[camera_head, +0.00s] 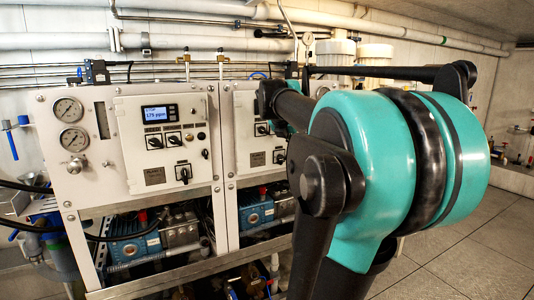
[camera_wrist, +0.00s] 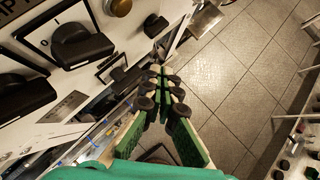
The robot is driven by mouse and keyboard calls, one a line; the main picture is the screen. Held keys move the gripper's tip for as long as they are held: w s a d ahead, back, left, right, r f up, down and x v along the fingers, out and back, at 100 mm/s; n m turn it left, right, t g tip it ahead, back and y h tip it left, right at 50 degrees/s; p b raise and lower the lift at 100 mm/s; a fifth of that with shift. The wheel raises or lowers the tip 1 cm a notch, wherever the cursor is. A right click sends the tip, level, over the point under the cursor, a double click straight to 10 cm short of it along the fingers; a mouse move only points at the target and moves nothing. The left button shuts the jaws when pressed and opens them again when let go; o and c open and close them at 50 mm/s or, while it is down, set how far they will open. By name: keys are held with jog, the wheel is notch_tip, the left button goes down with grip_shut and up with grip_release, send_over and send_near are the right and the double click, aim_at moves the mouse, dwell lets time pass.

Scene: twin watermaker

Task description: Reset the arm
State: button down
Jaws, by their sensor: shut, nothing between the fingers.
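My gripper (camera_wrist: 161,72) shows in the wrist view with its green-padded fingers together at the tips and nothing between them. It points along the white control panel (camera_wrist: 62,104), whose face lies close on the left. Black rotary switches (camera_wrist: 82,45) and a brass-coloured knob (camera_wrist: 118,6) are near it; I cannot tell whether anything touches. In the head view, my teal and black arm fills the right half, in front of part of the panels; I cannot make out the fingers there.
A white control cabinet (camera_head: 85,187) with two gauges and a lit display (camera_head: 160,114) stands left in the head view. Blue pumps (camera_head: 134,248) sit below it. Tiled floor (camera_head: 462,262) is open at right. Pipes (camera_head: 190,41) run along the wall.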

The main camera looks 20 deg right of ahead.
jog(key=s+a+f+m+y, duration=0.2)
jog(key=s+a+f+m, duration=0.4)
jog(key=f+m, duration=0.3)
jog(key=s+a+f+m+g+y, duration=0.1)
jog(key=s+a+f+m, duration=0.5)
jog(key=f, duration=1)
jog(key=s+a+f+m+g+y, duration=0.1)
jog(key=s+a+f+m+y, duration=0.2)
jog(key=s+a+f+m, duration=0.4)
jog(key=s+f+m, duration=0.3)
jog(key=f+m, duration=0.2)
jog(key=f, duration=0.1)
jog(key=shift+s, duration=0.35)
jog(key=shift+r, duration=0.1)
